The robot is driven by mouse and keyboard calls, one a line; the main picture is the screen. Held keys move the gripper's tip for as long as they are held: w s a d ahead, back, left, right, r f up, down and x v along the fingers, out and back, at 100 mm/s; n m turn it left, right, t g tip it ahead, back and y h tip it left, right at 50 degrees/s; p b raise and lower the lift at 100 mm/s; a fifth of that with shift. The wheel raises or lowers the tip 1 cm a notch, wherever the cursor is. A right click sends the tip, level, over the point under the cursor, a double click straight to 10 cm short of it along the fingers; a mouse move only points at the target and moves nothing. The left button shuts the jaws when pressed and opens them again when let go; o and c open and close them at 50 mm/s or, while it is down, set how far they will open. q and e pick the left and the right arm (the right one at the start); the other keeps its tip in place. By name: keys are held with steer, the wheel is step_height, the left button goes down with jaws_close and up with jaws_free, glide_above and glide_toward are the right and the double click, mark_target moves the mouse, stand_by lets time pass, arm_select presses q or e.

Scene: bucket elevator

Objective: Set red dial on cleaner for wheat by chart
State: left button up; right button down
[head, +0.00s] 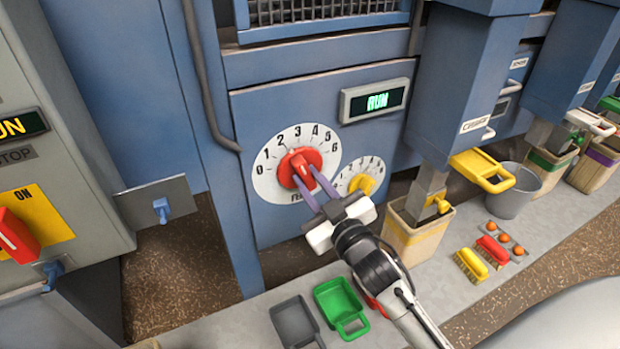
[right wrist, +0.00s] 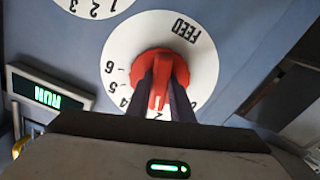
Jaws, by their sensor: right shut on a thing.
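The red dial (head: 300,168) sits on a round white plate (head: 268,187) marked 0 to 6 and FEED, on the blue cleaner panel. My right gripper (head: 305,184) is shut on the red dial, one finger on each side; the right wrist view shows the dial (right wrist: 160,75) between the dark fingers. The pointer faces the upper part of the scale, around 2 to 3; the exact mark is unclear, as the fingers cover part of the scale in the wrist view. My left gripper is not in view. No chart can be made out.
A smaller yellow dial (head: 362,185) is right of the red one, close to my gripper. A display (head: 376,101) reads RUN. A grey scoop (head: 296,322) and green scoop (head: 341,306) lie below. A red switch (head: 17,236) is at the left.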

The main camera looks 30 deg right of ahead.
steer(key=m+p, duration=0.2)
steer(key=shift+r+m, duration=0.25)
steer(key=shift+m, duration=0.05)
steer(key=shift+a+f+m, duration=0.1)
steer(key=shift+m, duration=0.4)
steer(key=shift+f, duration=0.15)
steer(key=c, duration=1.6)
jaws_free()
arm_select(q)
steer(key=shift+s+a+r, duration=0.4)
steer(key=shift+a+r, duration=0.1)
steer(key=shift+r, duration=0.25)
arm_select(e)
steer(key=shift+o, duration=0.2)
steer(key=shift+s, duration=0.25)
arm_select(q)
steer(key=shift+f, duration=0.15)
arm_select(e)
steer(key=s, duration=0.9)
steer(key=shift+s+a, duration=0.3)
steer(key=shift+s, duration=0.1)
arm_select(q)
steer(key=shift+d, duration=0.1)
